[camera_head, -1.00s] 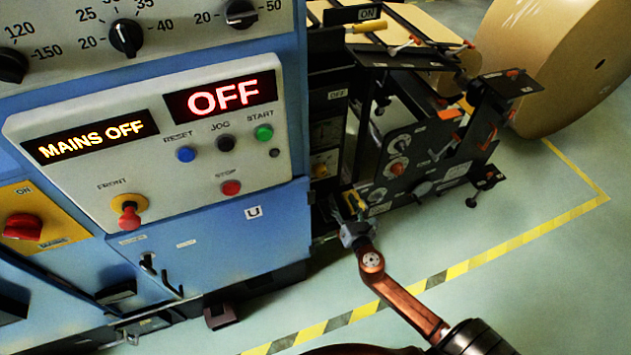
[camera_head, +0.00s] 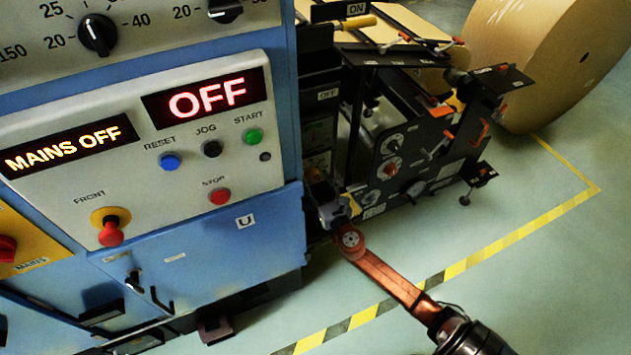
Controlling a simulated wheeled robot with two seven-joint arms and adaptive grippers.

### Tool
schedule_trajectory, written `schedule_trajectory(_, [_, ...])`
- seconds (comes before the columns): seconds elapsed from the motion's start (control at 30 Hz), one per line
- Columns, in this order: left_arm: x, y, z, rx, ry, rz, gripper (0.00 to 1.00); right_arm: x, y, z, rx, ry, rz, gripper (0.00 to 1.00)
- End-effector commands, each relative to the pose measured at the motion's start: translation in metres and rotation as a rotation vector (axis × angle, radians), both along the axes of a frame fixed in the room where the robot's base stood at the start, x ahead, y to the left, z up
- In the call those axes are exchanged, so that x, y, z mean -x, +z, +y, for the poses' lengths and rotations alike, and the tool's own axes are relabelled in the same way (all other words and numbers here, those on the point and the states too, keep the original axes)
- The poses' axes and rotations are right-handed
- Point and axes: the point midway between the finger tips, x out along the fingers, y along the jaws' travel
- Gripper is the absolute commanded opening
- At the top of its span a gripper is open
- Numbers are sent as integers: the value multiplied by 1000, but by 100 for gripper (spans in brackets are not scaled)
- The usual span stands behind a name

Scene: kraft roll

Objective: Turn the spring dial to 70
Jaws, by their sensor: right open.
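The black unwind stand carries round white-faced dials: an upper dial (camera_head: 392,145) and a lower dial with a red knob (camera_head: 390,169). Their labels and scales are too small to read, so I cannot tell which one is the spring dial or what it reads. My right gripper (camera_head: 330,198) is open, at the corner between the blue cabinet and the stand, left of and below these dials. It appears apart from both dials. Its fingers are small and partly hidden. My left gripper is not in view.
The blue cabinet (camera_head: 220,255) with its button panel (camera_head: 185,190) fills the left; its displays read MAINS OFF and OFF. A large kraft roll (camera_head: 545,60) stands at the back right. Yellow-black floor tape (camera_head: 500,245) borders the stand. The floor at right is clear.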

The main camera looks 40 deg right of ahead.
Motion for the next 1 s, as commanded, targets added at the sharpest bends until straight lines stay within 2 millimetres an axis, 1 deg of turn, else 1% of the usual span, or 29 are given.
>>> schedule_trajectory(0.13, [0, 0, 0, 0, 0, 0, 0, 0, 0, 0, 0, 0, 0, 48])
schedule_trajectory(0.73, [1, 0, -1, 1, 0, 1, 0, 1, 0, 0, -1, 0, 1, 7])
schedule_trajectory(1.0, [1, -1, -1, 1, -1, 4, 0, 1, -1, 0, -32, -1, -7, 7])
